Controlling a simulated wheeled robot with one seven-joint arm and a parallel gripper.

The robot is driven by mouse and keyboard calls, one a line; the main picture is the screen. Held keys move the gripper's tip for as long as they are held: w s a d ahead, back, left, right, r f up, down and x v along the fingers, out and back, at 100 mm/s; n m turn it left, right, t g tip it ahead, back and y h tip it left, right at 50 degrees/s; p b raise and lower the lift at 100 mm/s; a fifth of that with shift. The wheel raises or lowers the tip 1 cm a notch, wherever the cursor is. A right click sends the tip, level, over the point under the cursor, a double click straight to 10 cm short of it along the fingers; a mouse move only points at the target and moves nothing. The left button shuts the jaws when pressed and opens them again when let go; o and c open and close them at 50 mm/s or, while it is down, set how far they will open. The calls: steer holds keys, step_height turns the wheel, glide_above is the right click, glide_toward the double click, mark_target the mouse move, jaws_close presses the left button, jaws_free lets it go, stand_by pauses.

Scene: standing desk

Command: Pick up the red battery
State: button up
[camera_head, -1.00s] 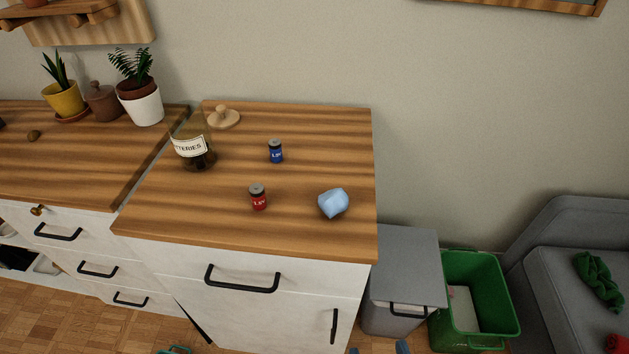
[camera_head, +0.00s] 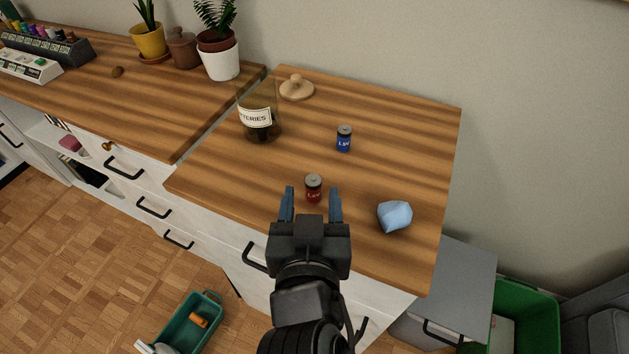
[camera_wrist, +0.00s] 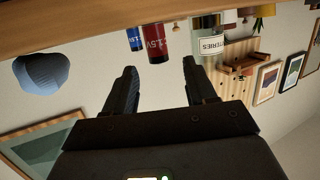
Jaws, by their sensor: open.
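The red battery (camera_head: 313,188) stands upright on the wooden desk top, near its front edge. In the wrist view, which is upside down, the red battery (camera_wrist: 157,42) shows just beyond and between the fingertips. My gripper (camera_head: 312,192) is open, with its blue-grey fingers either side of the battery in the head view. The wrist view shows the open gripper (camera_wrist: 158,68) empty, with the battery apparently still ahead of it.
A blue battery (camera_head: 344,139) stands behind the red one. A light blue faceted object (camera_head: 394,216) lies to the right. A glass jar labelled for batteries (camera_head: 258,122) and a round wooden lid (camera_head: 297,88) are at back left. Clear wood surrounds the red battery.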

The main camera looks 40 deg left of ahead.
mark_target(313, 183)
steer(key=x, duration=0.5)
steer(key=shift+w+r+p, duration=0.1)
steer(key=shift+p, duration=0.25)
jaws_close()
